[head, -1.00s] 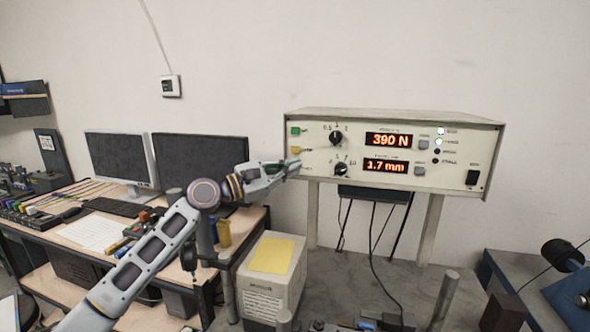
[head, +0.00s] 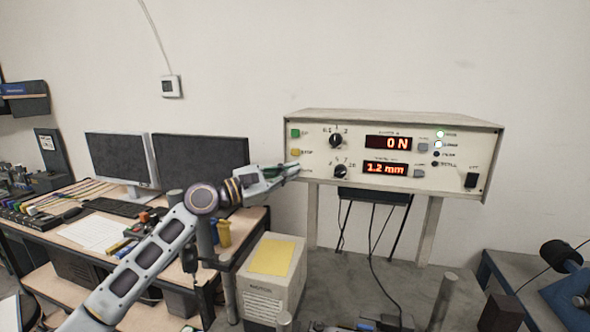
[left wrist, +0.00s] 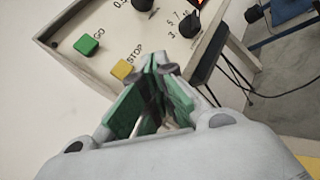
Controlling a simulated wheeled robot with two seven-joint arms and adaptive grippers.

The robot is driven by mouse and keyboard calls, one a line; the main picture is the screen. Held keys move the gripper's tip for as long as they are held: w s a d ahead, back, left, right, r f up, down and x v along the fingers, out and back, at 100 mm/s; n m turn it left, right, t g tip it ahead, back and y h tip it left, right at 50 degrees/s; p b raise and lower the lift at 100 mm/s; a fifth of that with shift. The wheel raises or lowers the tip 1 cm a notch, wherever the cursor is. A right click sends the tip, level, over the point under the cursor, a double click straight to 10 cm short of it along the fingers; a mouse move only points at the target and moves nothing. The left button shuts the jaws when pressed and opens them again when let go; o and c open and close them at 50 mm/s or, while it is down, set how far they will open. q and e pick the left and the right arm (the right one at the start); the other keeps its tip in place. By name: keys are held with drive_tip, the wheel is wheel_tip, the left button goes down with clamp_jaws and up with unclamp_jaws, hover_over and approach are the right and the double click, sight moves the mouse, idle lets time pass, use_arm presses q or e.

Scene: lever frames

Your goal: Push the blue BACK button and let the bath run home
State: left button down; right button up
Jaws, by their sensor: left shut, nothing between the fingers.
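The cream control box (head: 400,200) stands at the back with a green GO button (head: 295,133) and a yellow STOP button (head: 295,152) on its left side. In the left wrist view, the GO button (left wrist: 86,46) and the STOP button (left wrist: 122,69) also show. My left gripper (head: 296,168) is shut and empty, its tips at the panel just below STOP. The blue BACK button is hidden, apparently behind the fingertips (left wrist: 167,68). I cannot tell whether they touch it. The upper display (head: 388,143) reads 0 N and the lower display (head: 385,169) reads 1.2 mm.
Two knobs (head: 336,141) (head: 341,172) sit right of the buttons. A white box with a yellow sheet (head: 271,256) stands below my left arm. Monitors (head: 205,160) stand on the left bench.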

use_arm(q)
drive_tip(key=shift+s+a, duration=0.1)
drive_tip(key=shift+s, duration=0.2)
drive_tip(key=s+p, duration=0.1)
drive_tip(key=s+a+p, duration=0.1)
drive_tip(key=s, duration=0.1)
drive_tip(key=s+p, duration=0.1)
drive_tip(key=shift+s+a, duration=0.25)
drive_tip(key=shift+s, duration=0.05)
idle(0.6)
idle(1.5)
